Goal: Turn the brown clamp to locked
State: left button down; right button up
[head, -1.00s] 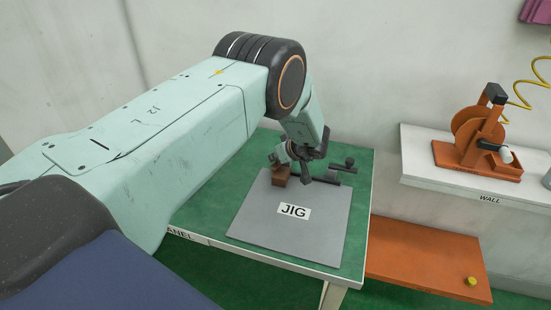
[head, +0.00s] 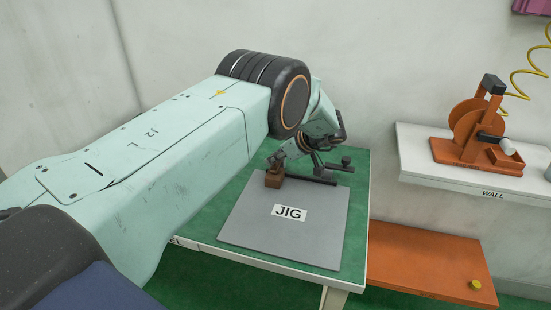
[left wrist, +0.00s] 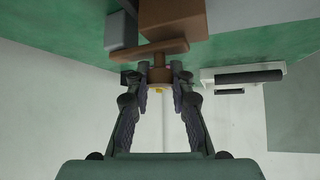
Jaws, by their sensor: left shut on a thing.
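The brown clamp (head: 289,183) stands at the back left of the grey JIG plate (head: 255,222). In the left wrist view its block (left wrist: 172,18), a flat brown bar (left wrist: 150,51) and a short round brown part (left wrist: 160,75) show. The clamp's markings cannot be read. My right gripper is not in view.
A dark bar (head: 318,179) and a dark knob piece (head: 346,160) are right of the clamp. The front of the plate is clear. A white wall shelf (head: 440,176) holds an orange device (head: 470,130). An orange board (head: 420,262) lies lower right.

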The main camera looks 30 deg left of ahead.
pick_arm(q)
jog(key=shift+r, duration=0.1)
jog(key=c, duration=1.2)
grip_release()
jog(key=shift+o, duration=0.2)
jog(key=v, duration=1.2)
jog(key=shift+a, duration=0.1)
